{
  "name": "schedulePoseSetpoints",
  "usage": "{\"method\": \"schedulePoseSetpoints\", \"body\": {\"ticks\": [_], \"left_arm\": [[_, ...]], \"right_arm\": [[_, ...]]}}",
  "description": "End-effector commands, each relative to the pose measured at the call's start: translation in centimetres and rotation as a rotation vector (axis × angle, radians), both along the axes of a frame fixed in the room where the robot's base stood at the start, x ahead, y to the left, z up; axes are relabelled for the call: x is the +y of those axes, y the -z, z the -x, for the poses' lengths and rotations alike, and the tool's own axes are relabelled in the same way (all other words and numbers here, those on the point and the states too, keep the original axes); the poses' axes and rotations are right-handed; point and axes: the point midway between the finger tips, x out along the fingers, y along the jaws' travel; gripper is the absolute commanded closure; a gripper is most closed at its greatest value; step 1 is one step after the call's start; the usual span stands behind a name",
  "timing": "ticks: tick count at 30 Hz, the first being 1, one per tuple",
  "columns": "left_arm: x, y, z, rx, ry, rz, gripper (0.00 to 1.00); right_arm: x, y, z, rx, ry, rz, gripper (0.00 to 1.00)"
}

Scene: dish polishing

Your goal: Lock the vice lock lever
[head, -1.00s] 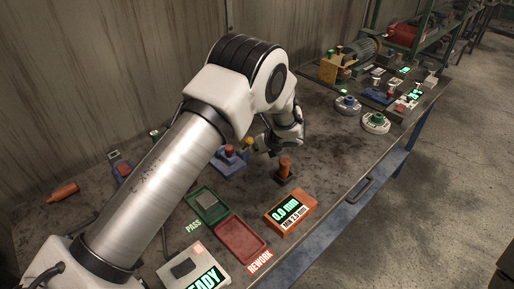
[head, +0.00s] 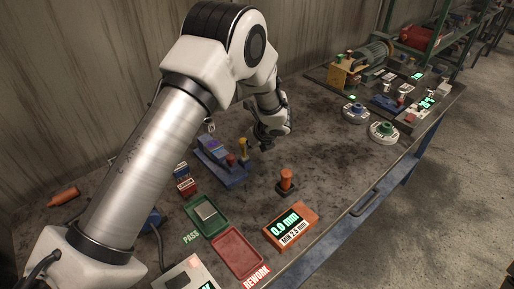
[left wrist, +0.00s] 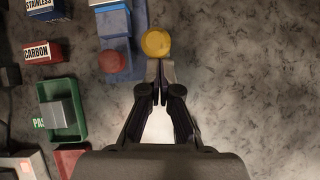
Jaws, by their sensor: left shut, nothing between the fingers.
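The blue vice (head: 235,180) stands on the workbench left of the middle, with a red knob (head: 231,159) and an upright lever with a yellow top (head: 243,146). In the left wrist view the yellow lever top (left wrist: 156,44) is just ahead of my shut fingertips, with the red knob (left wrist: 112,62) to the left. My left gripper (head: 263,145) is shut and empty, close to the right side of the lever. I cannot tell whether the fingertips (left wrist: 160,72) touch it. My right gripper is not in view.
A green tray (head: 191,213) holds a grey plate, beside a red tray (head: 238,254) and an orange gauge (head: 291,226). An orange-handled post (head: 286,181) stands right of the vice. STAINLESS and CARBON blocks (left wrist: 42,52) sit left.

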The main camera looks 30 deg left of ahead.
Motion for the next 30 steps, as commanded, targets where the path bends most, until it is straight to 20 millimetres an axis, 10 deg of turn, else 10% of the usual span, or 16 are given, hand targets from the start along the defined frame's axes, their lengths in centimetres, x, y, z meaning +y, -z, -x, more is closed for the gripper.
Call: {"method": "schedulePoseSetpoints", "body": {"ticks": [30], "left_arm": [[5.9,-0.4,-2.0,0.001,-0.001,-0.001,1.0]], "right_arm": [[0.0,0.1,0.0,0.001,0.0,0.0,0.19]]}}
